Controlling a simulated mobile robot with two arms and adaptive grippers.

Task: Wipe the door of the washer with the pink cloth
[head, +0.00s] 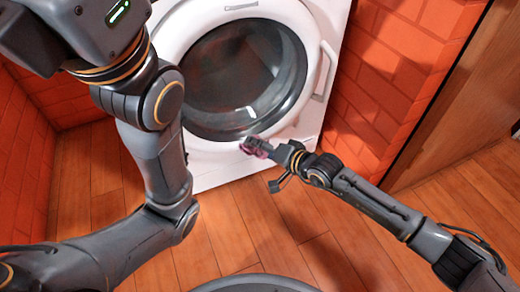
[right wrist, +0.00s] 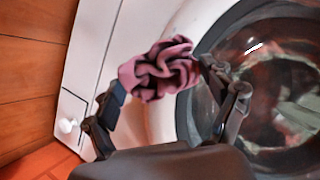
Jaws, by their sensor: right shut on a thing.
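The white washer (head: 205,172) stands ahead with its round glass door (head: 225,85) closed; the door also shows in the right wrist view (right wrist: 285,85). My right gripper (head: 255,145) is at the lower rim of the door and is shut on the crumpled pink cloth (right wrist: 160,68). The cloth shows in the head view only as a small pink patch (head: 258,154) at the fingertips. I cannot tell whether it touches the door. My left arm (head: 150,100) comes in from the left; its gripper is out of the picture.
Orange brick walls (head: 385,75) stand on both sides of the washer. A door handle (head: 325,75) sticks out at the right of the glass. The wooden floor (head: 225,230) in front is clear. A brown wooden panel (head: 470,95) is at the far right.

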